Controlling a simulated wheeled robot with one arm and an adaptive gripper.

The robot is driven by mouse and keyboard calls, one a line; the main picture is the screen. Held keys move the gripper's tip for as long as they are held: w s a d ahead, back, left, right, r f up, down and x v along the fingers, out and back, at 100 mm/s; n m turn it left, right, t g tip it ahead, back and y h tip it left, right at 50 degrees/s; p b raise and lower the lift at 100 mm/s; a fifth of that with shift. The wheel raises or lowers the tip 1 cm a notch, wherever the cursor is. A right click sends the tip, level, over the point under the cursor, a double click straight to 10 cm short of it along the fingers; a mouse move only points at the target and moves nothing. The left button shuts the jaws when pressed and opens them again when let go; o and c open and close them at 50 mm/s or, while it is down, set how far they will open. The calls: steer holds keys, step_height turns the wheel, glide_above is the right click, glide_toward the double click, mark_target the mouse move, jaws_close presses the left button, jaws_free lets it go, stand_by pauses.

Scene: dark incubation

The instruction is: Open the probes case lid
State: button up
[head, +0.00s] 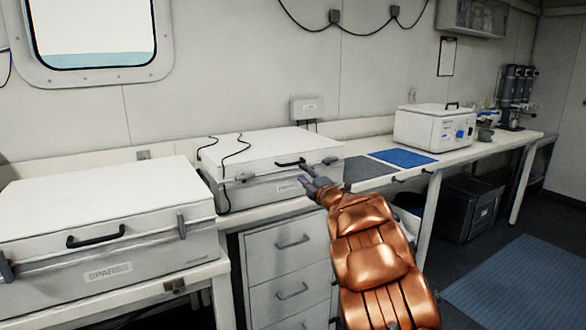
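A white case (250,150) with a closed lid stands on the bench in the middle of the head view. It has a dark lid handle (291,163) on its front, dark latches at the front, and a small label (289,187) too small to read; it may be the probes case. My gripper (306,176) is at the front right of this case, close below the handle. I cannot tell whether it touches the case, or whether its fingers are open or shut. My copper-coloured arm reaches up from the lower right and hides part of the bench front.
A second closed white case (100,195), its label beginning "SPAR", stands at the left. Two dark cables lie over the middle case's lid. A blue mat (403,158), a grey mat (368,169) and a white box-shaped device (434,128) lie to the right. Drawers (290,262) are below.

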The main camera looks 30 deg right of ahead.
mark_target(293, 164)
steer(key=shift+w+r+p, duration=0.2)
steer(key=shift+w+r, duration=0.05)
steer(key=shift+w, duration=1)
steer(key=shift+w+r+p, duration=0.2)
steer(key=shift+w+p, duration=0.05)
steer(key=shift+w, duration=1.05)
steer(key=shift+w+r+p, duration=0.2)
steer(key=shift+w+r, duration=0.05)
steer(key=shift+w, duration=1)
steer(key=shift+c, duration=0.4)
jaws_close()
